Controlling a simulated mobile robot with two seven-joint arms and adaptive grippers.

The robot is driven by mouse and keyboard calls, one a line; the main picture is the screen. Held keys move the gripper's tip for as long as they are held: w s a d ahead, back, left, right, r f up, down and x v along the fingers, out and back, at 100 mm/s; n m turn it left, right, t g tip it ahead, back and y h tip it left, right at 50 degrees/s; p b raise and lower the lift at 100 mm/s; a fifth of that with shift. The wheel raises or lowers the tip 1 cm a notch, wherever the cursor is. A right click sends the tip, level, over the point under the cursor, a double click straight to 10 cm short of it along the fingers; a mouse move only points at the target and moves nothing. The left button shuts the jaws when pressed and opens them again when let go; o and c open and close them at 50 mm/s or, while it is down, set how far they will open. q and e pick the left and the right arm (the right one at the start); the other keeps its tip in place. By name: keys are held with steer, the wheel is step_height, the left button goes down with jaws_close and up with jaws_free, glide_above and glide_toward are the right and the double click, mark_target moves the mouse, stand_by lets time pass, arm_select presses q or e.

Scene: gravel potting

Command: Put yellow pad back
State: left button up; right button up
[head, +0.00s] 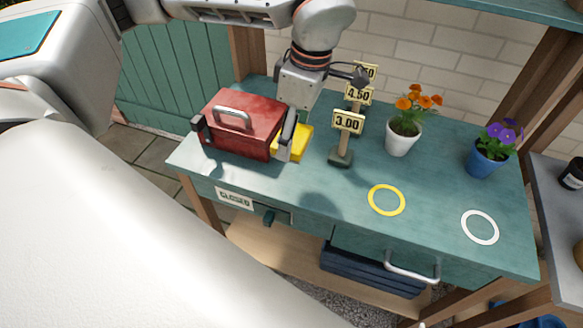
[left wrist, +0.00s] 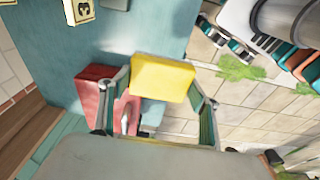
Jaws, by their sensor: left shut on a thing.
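The yellow pad (left wrist: 163,78) is between the two fingers of my left gripper (left wrist: 162,90) in the left wrist view. In the head view the yellow pad (head: 298,142) shows just right of the red box, partly hidden by a grey finger. My left gripper (head: 288,136) points down over the bench, shut on the pad. Whether the pad touches the bench is not clear. My right gripper is in neither view.
A red box (head: 243,135) with a grey handle stands close left of my left gripper. Price signs (head: 347,123), an orange-flowered white pot (head: 402,138) and a purple-flowered blue pot (head: 483,158) stand to the right. A yellow ring (head: 372,201) and a white ring (head: 465,233) mark clear bench.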

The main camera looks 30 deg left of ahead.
mark_target(291, 181)
arm_select(q)
step_height(291, 181, down, 12)
steer(key=shift+f, duration=0.25)
stand_by(0.4)
steer(key=o, duration=1.1)
steer(key=shift+f, duration=0.1)
steer(key=shift+r, duration=0.35)
steer(key=r, duration=0.3)
steer(key=d+r, duration=0.1)
steer(key=r, duration=0.7)
steer(key=shift+w+d+r, duration=0.15)
steer(key=shift+d+r, duration=0.1)
steer(key=shift+d, duration=0.1)
